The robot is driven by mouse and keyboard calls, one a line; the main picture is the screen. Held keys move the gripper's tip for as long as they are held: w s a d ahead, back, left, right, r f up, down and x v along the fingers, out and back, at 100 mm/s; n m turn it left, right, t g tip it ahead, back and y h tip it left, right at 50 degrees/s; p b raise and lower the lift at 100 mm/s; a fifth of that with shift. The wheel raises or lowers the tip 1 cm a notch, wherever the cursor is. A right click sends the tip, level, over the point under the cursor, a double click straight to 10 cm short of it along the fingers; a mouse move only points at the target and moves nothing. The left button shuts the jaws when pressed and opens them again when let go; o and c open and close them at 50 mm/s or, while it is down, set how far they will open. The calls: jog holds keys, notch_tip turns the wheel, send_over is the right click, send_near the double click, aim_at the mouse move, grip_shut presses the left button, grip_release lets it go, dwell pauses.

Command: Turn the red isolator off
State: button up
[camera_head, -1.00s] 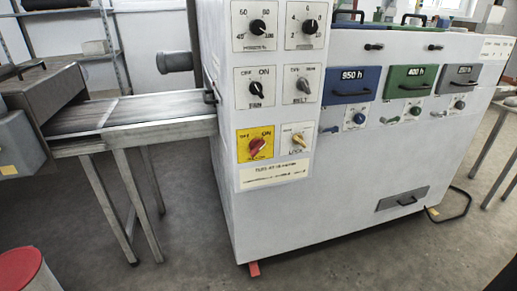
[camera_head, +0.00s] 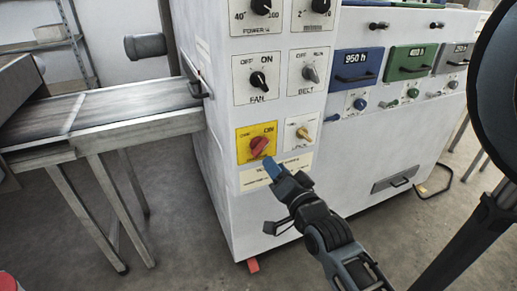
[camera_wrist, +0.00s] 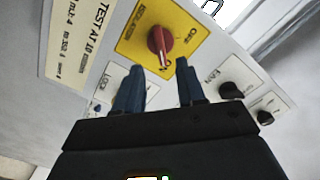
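The red isolator (camera_head: 259,147) is a rotary knob on a yellow plate at the lower left of the white control panel. Its pointer is turned toward the ON mark in the head view. In the wrist view the red isolator (camera_wrist: 160,42) shows just ahead of the fingertips, with its light pointer line toward ON. My gripper (camera_head: 271,166) is just below and right of the knob in the head view. In the wrist view my gripper (camera_wrist: 159,66) has its two blue fingers apart, with nothing between them. It appears not to touch the knob.
A yellow-handled lock switch (camera_head: 303,133) sits right of the isolator. A conveyor table (camera_head: 100,115) adjoins on the left. Blue and green drawers with handles are on the right.

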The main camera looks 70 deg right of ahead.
aim_at(262, 150)
jog(key=shift+p+x, duration=0.55)
jog(key=shift+x, duration=3.25)
jog(key=shift+c, duration=0.3)
grip_shut()
